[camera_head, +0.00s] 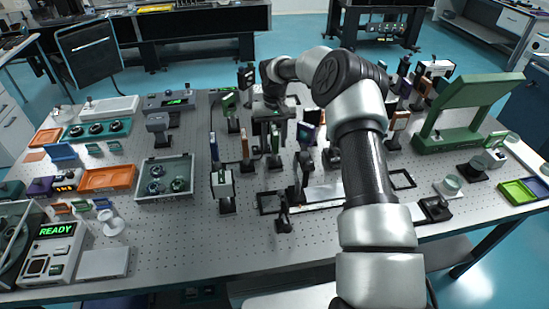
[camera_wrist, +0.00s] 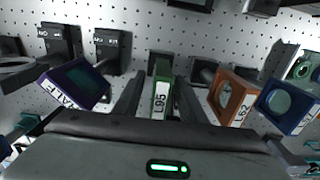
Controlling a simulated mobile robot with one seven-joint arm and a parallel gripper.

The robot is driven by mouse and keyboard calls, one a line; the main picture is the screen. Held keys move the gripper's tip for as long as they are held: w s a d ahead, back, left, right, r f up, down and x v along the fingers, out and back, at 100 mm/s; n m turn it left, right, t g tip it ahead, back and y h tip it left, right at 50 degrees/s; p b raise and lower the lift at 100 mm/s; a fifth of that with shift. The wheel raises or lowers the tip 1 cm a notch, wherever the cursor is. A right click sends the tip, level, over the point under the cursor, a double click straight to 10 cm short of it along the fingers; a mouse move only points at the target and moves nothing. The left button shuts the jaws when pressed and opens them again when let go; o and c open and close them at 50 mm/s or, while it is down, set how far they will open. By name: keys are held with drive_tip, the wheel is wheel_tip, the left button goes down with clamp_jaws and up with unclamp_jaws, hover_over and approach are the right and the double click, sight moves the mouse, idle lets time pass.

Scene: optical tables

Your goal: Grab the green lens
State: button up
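The green lens, in a narrow upright green mount with a white label reading L95 (camera_wrist: 161,92), stands in the middle of the wrist view. My gripper (camera_wrist: 160,98) is open, with one dark finger on each side of the mount and visible gaps between. Contact with the mount is not seen. In the head view my gripper (camera_head: 272,128) points down among the optics in the middle of the table, and it and my arm hide much of what is there.
A purple-blue mount (camera_wrist: 75,84) stands on the left. In the head view a green frame stand (camera_head: 465,115) is at right and a grey tray (camera_head: 165,178) at left.

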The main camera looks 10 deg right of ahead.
clamp_jaws()
drive_tip(key=shift+w+r, duration=0.1)
drive_tip(key=shift+r, duration=0.05)
idle(1.2)
